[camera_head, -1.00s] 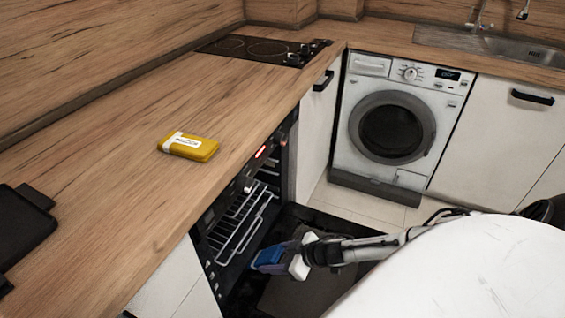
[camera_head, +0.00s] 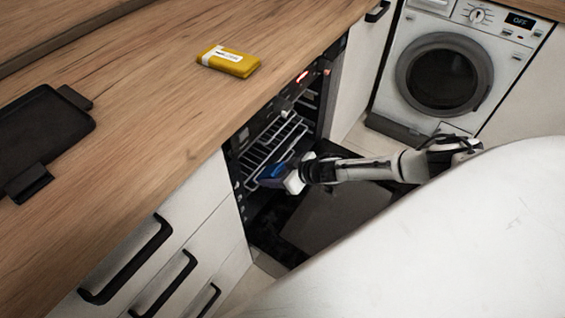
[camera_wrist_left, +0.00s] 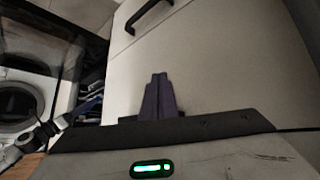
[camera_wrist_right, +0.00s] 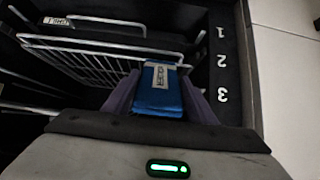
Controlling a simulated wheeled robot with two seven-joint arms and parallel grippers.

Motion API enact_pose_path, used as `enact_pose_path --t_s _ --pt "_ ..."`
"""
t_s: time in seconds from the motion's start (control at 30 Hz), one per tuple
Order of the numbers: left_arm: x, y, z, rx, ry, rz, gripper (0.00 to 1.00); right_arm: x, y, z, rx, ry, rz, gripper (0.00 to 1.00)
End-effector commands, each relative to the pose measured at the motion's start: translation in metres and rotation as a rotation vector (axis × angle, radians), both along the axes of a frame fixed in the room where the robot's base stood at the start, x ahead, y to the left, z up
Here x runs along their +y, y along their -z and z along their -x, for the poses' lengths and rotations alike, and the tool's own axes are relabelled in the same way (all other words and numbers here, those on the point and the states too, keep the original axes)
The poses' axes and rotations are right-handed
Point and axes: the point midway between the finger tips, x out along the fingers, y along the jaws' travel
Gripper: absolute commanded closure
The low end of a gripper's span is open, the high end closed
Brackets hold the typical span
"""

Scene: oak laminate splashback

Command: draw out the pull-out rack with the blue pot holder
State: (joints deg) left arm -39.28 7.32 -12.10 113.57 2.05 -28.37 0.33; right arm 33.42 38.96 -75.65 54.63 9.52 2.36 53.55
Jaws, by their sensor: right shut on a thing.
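The oven is open, with its dark door (camera_head: 335,218) folded down. A wire pull-out rack (camera_head: 268,145) sits inside the oven; it also shows in the right wrist view (camera_wrist_right: 85,68). My right gripper (camera_head: 284,178) is shut on the blue pot holder (camera_wrist_right: 160,92), which also shows in the head view (camera_head: 271,174). The pot holder is at the rack's front edge; I cannot tell whether it touches the wire. My left gripper (camera_wrist_left: 158,96) is shut and empty in front of a pale cabinet front, and is outside the head view.
A yellow packet (camera_head: 228,60) and a black tray (camera_head: 45,130) lie on the wooden worktop (camera_head: 150,110). Drawers with black handles (camera_head: 125,262) are left of the oven. A washing machine (camera_head: 445,75) stands beyond the open door. The oven wall carries the digits 1, 2, 3.

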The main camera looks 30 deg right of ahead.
Motion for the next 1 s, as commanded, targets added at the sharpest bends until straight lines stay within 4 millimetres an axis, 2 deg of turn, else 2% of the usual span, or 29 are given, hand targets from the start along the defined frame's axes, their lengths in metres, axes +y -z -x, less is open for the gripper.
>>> enact_pose_path --t_s 0.07,0.1,0.2,0.5,1.0 --pt "-0.001 0.006 0.001 0.004 0.002 -0.001 1.00 0.003 0.002 -0.009 -0.003 0.000 0.000 0.72" --pt "-0.001 0.012 0.001 0.004 0.002 0.000 1.00 0.002 0.011 -0.006 0.001 0.001 0.000 0.72" --pt "-0.002 0.018 0.000 0.003 0.004 0.001 1.00 0.002 0.021 -0.006 0.000 0.001 0.001 0.72" --pt "-0.005 0.028 -0.002 -0.008 0.004 0.013 1.00 0.001 0.044 -0.005 0.002 0.003 0.002 0.72" --pt "-0.004 0.029 0.001 -0.005 0.008 0.011 1.00 0.002 0.046 -0.006 0.000 0.001 0.000 0.72"
